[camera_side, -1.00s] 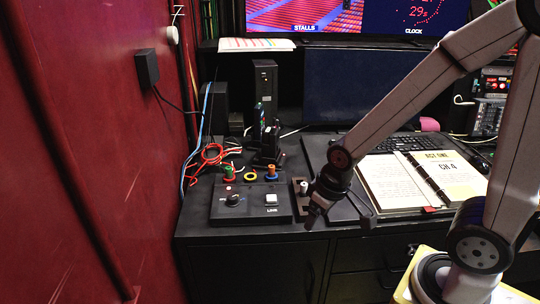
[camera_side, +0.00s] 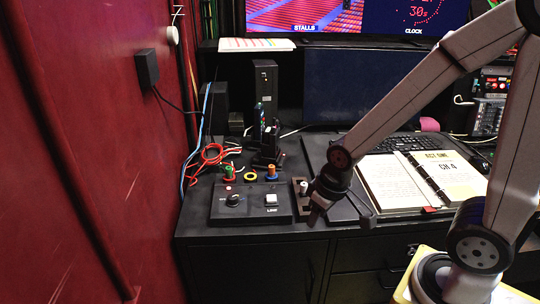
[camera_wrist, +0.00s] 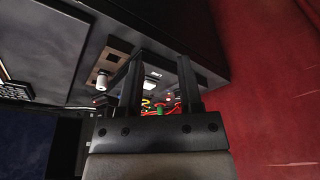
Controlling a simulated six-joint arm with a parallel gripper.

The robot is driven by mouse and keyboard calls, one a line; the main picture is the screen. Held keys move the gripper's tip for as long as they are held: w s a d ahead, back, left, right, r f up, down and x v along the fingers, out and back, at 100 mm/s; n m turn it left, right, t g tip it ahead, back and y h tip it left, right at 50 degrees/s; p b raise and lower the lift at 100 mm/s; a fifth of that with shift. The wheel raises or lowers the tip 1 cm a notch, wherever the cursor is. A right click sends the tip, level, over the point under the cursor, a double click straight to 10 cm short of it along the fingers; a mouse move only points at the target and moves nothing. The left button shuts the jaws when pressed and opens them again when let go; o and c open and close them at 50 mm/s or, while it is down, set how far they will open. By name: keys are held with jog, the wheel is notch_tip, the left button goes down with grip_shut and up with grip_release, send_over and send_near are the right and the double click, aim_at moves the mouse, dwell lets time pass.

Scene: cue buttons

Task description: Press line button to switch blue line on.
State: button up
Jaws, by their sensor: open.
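The dark control box (camera_side: 252,216) lies flat on the desk at left of centre in the side view. The white square line button (camera_side: 271,198) is on its right half above a "LINE" label, with a black knob (camera_side: 233,200) to its left. My gripper (camera_side: 316,215) is just right of the box, pointing down and apart from the button. In the wrist view my gripper (camera_wrist: 160,62) shows two spread fingers with nothing held between them. The box (camera_wrist: 158,66) and its label show between the fingers, partly hidden by them.
Green (camera_side: 229,173) and orange (camera_side: 271,172) posts and a yellow ring (camera_side: 250,177) are behind the box, near red cables (camera_side: 212,155). An open script binder (camera_side: 420,180) lies right. A red wall (camera_side: 80,150) bounds the left.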

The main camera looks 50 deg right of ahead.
grip_shut()
dwell(1.4)
